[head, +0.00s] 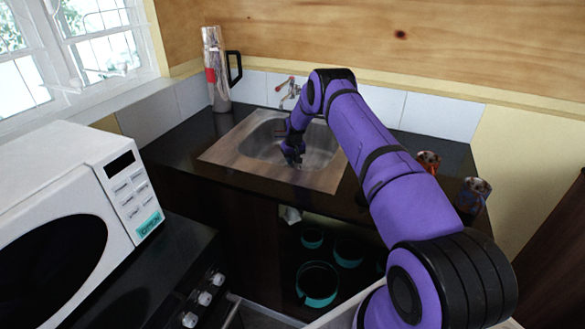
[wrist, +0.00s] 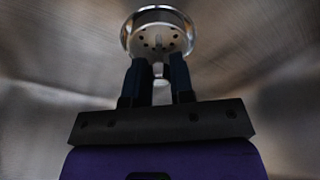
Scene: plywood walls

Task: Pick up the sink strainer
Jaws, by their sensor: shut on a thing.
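The sink strainer (wrist: 158,32) is a round metal cup with small holes, seen at the top centre of the wrist view. My gripper (wrist: 158,72) is shut on the strainer, with its two dark fingers on either side of the small post under or inside the cup. In the head view my gripper (head: 292,154) is low inside the metal sink basin (head: 318,160). The strainer is hidden there behind my gripper. I cannot tell from the views whether the strainer is clear of the sink bottom.
A tap (head: 288,90) stands behind the basin. A tall metal flask (head: 216,75) with a black handle stands at the back left. A white microwave (head: 75,200) is at the left. Teal-rimmed pots (head: 317,284) sit below.

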